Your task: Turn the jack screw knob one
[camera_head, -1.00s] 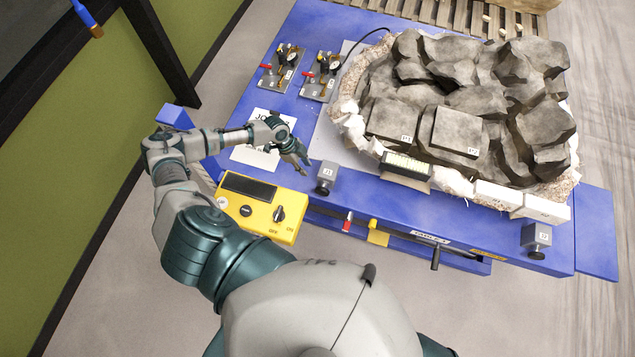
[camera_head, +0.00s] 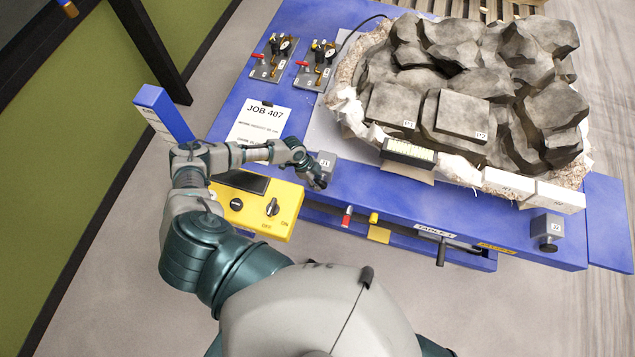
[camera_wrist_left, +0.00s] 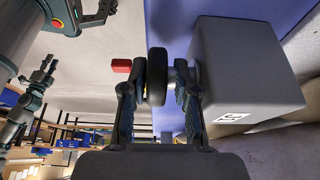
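The jack screw one block (camera_head: 326,160), grey and labelled J1, sits at the front left edge of the blue table. Its round black knob (camera_wrist_left: 157,77) shows edge-on in the left wrist view, beside the grey block (camera_wrist_left: 245,70). My left gripper (camera_head: 318,184) is at the front of this block. In the wrist view its fingers (camera_wrist_left: 158,85) stand either side of the knob, with a small gap on the right, so it looks open around it. In the head view the arm hides most of the knob. What looks like my right gripper (camera_wrist_left: 42,75) shows small at the wrist view's left.
A yellow control box (camera_head: 258,208) lies under my left forearm. A second jack block (camera_head: 546,228), J2, is at the table's front right. A crank handle (camera_head: 441,252) sticks out in front.

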